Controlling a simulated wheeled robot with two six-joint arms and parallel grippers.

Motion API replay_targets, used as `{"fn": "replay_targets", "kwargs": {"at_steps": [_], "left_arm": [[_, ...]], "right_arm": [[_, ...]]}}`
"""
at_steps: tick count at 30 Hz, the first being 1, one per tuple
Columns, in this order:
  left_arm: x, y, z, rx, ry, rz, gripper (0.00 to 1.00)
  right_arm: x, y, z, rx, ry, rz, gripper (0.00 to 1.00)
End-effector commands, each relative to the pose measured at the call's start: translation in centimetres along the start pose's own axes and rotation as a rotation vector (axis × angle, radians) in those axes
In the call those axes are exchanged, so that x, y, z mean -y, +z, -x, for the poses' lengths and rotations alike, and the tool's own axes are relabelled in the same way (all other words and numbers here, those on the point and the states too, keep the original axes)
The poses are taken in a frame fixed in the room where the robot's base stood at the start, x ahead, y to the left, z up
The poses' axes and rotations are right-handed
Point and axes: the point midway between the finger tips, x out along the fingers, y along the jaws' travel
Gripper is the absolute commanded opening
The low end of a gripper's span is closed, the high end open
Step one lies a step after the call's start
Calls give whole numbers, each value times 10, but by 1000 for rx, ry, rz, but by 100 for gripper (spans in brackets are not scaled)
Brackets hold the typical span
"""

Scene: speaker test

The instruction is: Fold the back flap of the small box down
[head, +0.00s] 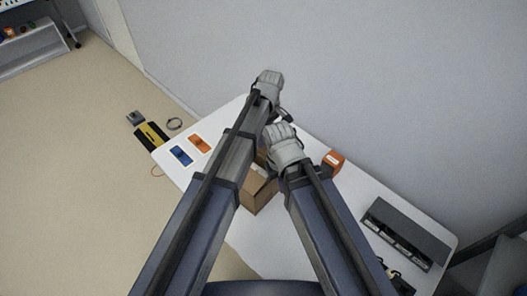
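The small box (257,196) is brown cardboard and stands on the white table (240,232) in the middle of the head view. My two arms cover much of it, and its back flap cannot be made out. My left gripper (281,111) is beyond the box, toward the wall side, with its fingers mostly hidden under the wrist. I cannot tell whether either gripper touches the box.
An orange box (333,162) stands right of my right arm. A blue item (181,155) and an orange item (200,144) lie on the table's left part. A long grey unit (405,232) stands at the right. The grey wall (400,80) runs behind the table.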

Motion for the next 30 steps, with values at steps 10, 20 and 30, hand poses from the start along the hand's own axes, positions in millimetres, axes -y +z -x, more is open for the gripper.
{"fn": "replay_targets", "kwargs": {"at_steps": [10, 20, 30], "left_arm": [[0, 0, -47, 0, 0, 0, 35], [0, 0, -49, 0, 0, 0, 35], [0, 0, -49, 0, 0, 0, 2]], "right_arm": [[4, -3, -46, 0, 0, 0, 0], [5, -3, -48, 0, 0, 0, 0], [5, -3, -48, 0, 0, 0, 0]]}}
